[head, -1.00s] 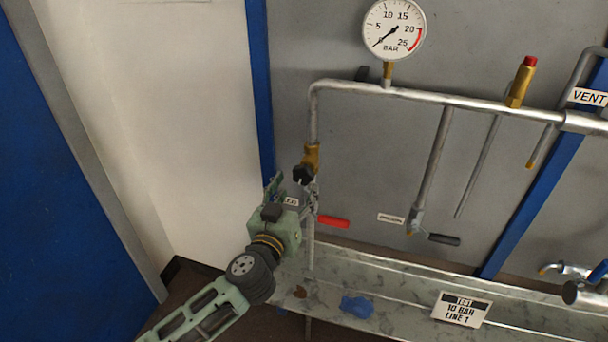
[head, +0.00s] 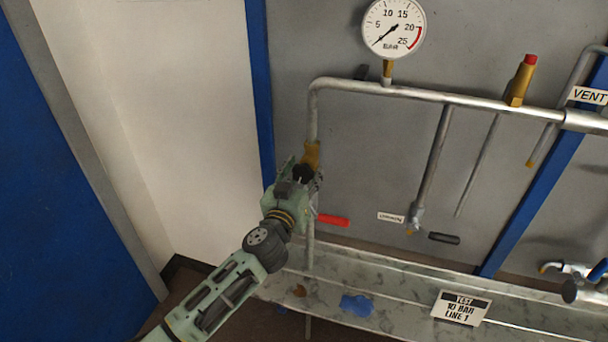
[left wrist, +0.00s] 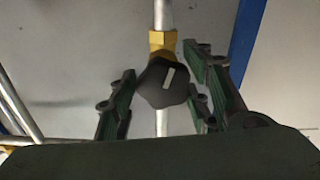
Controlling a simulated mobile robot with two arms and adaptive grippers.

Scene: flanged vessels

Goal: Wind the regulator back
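The regulator is a brass body (head: 312,153) with a black knob (head: 303,173) on the vertical pipe at the left of the panel. In the left wrist view the knob (left wrist: 163,84) is faceted, with a pale bar mark. My left gripper (head: 305,180) is at the knob. Its fingers stand apart on either side of the knob in the left wrist view (left wrist: 163,90), close to its sides; no firm grip shows. The round pressure gauge (head: 394,27) has its needle at the low end, near zero. My right gripper is not in view.
A red lever handle (head: 333,220) sits just right of my left gripper. A black lever (head: 444,238), a red-capped brass fitting (head: 520,82) and a VENT label (head: 588,96) are further right. Below runs a metal tray (head: 400,314) with a test sign (head: 461,307).

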